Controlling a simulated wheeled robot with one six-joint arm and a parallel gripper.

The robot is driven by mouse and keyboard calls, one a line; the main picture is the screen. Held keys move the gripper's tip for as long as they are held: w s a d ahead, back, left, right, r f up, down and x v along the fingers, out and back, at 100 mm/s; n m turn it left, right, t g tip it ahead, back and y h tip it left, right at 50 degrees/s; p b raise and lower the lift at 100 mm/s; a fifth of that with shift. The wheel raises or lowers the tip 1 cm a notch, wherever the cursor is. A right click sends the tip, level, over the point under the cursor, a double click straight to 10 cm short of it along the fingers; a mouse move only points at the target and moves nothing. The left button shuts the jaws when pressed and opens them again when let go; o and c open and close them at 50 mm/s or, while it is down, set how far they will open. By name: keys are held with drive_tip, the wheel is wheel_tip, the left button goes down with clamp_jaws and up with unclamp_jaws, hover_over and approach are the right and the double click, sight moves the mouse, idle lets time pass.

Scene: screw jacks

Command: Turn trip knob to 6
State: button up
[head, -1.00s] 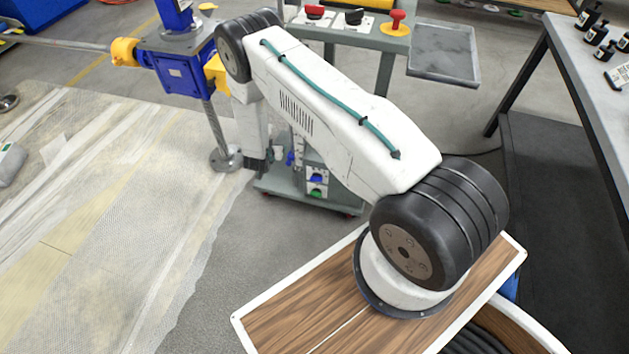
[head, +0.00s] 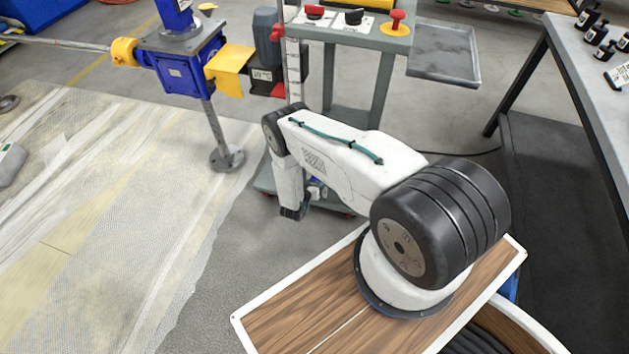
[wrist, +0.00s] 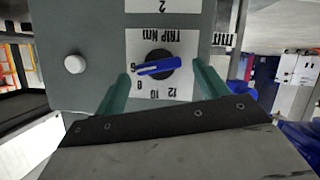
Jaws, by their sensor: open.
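The trip knob (wrist: 158,66) is a black disc with a blue bar handle, on a white label reading TRIP kNm, upside down in the wrist view. The bar lies nearly level, slightly tilted. Its left end is by small scale numbers at the label's left; I cannot tell for sure which one, or which end is the pointer. Numbers 10 and 12 show below the knob. My gripper (wrist: 162,72) is open, its teal fingers on either side of the knob, apart from the bar. In the head view my arm hides the knob.
A white round button (wrist: 75,64) sits on the grey panel beside the label. In the head view, the grey cart (head: 375,85) carries a red knob (head: 396,19) and a tray (head: 444,52). A blue gearbox stand (head: 182,75) is to its left.

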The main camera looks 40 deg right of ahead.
drive_tip(key=shift+w+d+f, duration=0.25)
drive_tip(key=shift+w+d, duration=0.1)
drive_tip(key=shift+d, duration=0.2)
drive_tip(key=c, duration=1)
drive_tip(key=shift+s+m+t+y, duration=0.1)
drive_tip(key=shift+m+t+y, duration=0.4)
drive_tip(key=shift+m, duration=0.5)
drive_tip(key=o, duration=1)
